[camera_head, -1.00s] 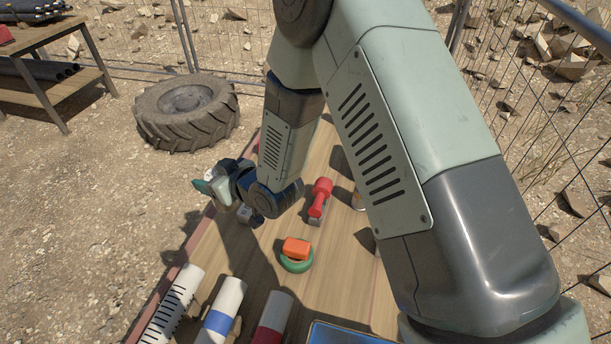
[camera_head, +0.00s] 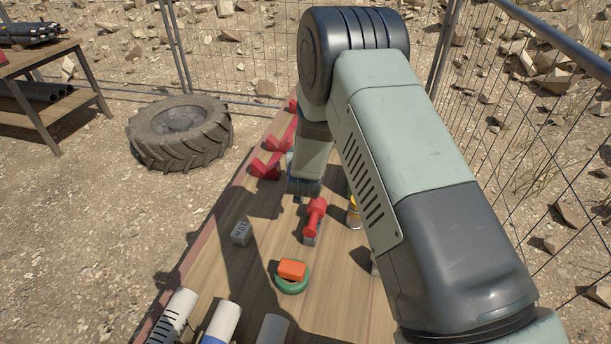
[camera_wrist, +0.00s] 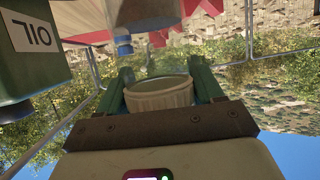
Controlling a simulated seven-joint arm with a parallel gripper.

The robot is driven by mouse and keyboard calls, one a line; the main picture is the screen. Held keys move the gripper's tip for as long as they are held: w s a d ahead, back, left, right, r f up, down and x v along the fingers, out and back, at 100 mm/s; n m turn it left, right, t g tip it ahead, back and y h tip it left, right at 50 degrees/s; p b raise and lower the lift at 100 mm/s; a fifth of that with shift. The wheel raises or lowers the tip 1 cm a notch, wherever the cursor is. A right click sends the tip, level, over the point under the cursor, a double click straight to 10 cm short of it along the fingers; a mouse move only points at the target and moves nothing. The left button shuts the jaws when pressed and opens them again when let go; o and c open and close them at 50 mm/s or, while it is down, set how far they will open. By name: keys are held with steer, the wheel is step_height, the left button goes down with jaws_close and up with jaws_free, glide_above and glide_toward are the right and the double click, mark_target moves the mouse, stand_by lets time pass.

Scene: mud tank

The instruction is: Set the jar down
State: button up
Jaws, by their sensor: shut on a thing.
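My gripper (camera_wrist: 163,88) shows in the wrist view, its two green fingers shut on the jar. The jar's pale ribbed end (camera_wrist: 160,101) sits between the fingers, with a clear, glassy part beyond it. In the head view my forearm and wrist hide most of the gripper and the jar. My wrist is over the far part of the wooden table (camera_head: 222,285), beside the red cradles. I cannot tell whether the jar touches the table.
Near my wrist are red cradles (camera_head: 265,168), a red-handled tool (camera_head: 316,214) and a yellow-banded can (camera_head: 354,213). Nearer lie a grey block (camera_head: 241,233) and an orange block (camera_head: 292,269) on a green ring (camera_head: 292,285). A green container (camera_wrist: 32,55) and bottle (camera_wrist: 148,12) are close in the wrist view.

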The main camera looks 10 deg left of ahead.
steer(key=shift+f, duration=2.75)
steer(key=shift+f, duration=0.1)
steer(key=o, duration=1.4)
steer(key=shift+f, duration=0.1)
